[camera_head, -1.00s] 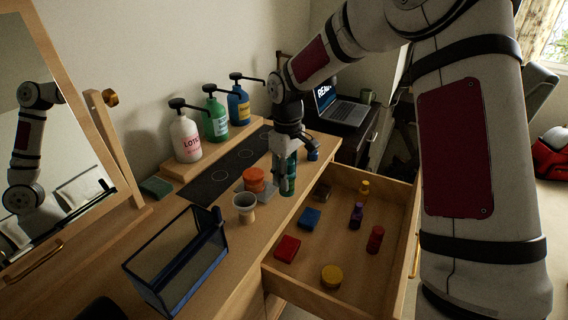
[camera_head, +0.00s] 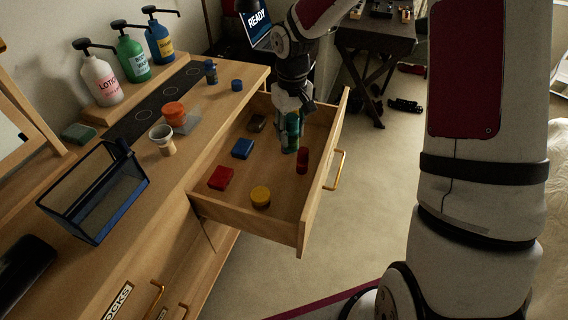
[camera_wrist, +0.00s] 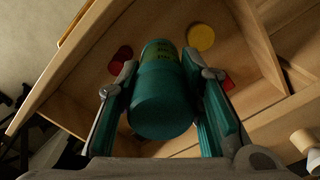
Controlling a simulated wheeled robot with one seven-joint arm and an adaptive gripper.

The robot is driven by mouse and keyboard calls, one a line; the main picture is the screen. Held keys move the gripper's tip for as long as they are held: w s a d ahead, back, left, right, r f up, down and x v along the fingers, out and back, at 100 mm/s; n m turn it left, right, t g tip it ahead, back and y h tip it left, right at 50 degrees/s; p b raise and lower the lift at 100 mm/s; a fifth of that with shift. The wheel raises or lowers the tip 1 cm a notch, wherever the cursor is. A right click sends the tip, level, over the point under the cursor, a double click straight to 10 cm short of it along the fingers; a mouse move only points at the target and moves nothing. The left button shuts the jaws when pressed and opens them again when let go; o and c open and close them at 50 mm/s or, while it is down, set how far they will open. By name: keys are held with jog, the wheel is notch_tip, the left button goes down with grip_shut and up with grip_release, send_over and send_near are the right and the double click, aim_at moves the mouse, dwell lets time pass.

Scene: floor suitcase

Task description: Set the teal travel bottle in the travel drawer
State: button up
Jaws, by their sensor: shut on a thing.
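My gripper (camera_head: 291,112) is shut on the teal travel bottle (camera_head: 290,138) and points down over the far right part of the open travel drawer (camera_head: 240,222).
The drawer also holds a red box (camera_head: 220,177), a blue box (camera_head: 242,149), a dark box (camera_head: 258,122) and a yellow round tin (camera_head: 260,196). The drawer's middle floor is clear. A cup (camera_head: 162,141) and an orange-lidded jar (camera_head: 174,113) stand on the tabletop.

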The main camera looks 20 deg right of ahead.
aim_at(297, 142)
jog(key=f+n, duration=0.1)
jog(key=n, duration=0.1)
jog(key=d+f+n+b, duration=0.1)
jog(key=f+n, duration=0.1)
jog(key=d+f+n, duration=0.1)
jog(key=f+n, duration=0.1)
jog(key=n, duration=0.1)
jog(key=shift+w, duration=0.2)
jog(key=f+n+b, duration=0.1)
jog(key=f+n, duration=0.3)
jog(key=f, duration=0.2)
jog(key=f+n+b, duration=0.1)
jog(key=f+n, duration=0.4)
jog(key=f, duration=0.1)
jog(key=w+f+n+b, duration=0.1)
jog(key=f+n, duration=0.3)
jog(key=f, duration=0.2)
jog(key=shift+f, duration=0.15)
jog(key=o, duration=1.1)
jog(key=shift+o, duration=0.4)
